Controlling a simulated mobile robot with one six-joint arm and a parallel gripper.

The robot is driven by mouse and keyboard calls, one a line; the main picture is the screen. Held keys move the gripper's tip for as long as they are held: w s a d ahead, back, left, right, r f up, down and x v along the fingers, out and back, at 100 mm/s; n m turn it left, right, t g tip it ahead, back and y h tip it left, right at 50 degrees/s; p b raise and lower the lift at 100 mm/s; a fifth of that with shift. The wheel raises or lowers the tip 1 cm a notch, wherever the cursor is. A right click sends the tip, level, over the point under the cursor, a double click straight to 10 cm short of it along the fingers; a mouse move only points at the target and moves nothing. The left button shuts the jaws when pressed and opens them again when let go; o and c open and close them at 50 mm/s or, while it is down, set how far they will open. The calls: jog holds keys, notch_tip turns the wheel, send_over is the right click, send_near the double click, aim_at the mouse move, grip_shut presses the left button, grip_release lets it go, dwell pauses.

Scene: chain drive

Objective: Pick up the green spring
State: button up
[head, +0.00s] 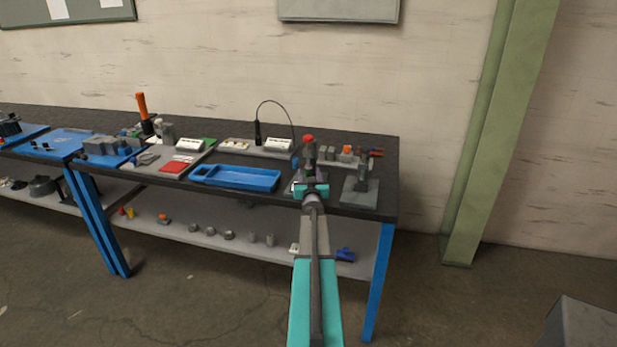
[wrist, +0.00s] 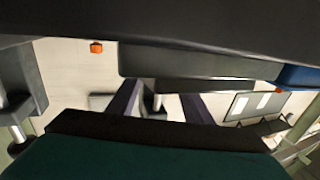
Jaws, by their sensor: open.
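I cannot make out the green spring for certain in either view. In the head view, my arm reaches forward and my gripper (head: 311,180) is at the front edge of the workbench (head: 240,200), right of the blue tray. The gripper is open, and I see nothing held in it. The arm and gripper hide part of the bench behind them. The wrist view shows large dark surfaces close to the camera and a pale wall, with no spring that I can recognise.
A blue tray (head: 236,178) lies left of my gripper. A grey stand (head: 360,188) is close on its right. A red-topped tool (head: 308,142) stands behind it. A lower shelf (head: 200,226) holds several small parts. A green post (head: 485,130) stands right of the bench.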

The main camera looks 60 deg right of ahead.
jog(key=c, duration=1.1)
jog(key=shift+s, duration=0.15)
jog(key=shift+s+d+p, duration=0.25)
jog(key=shift+s+p, duration=0.3)
jog(key=shift+p, duration=0.25)
jog(key=shift+s, duration=0.35)
jog(key=shift+c, duration=0.3)
jog(key=shift+s+d+p, duration=0.3)
jog(key=shift+s+p, duration=0.15)
jog(key=shift+s, duration=0.2)
jog(key=shift+s+d+p, duration=0.25)
jog(key=shift+s+p, duration=0.15)
jog(key=shift+s, duration=0.25)
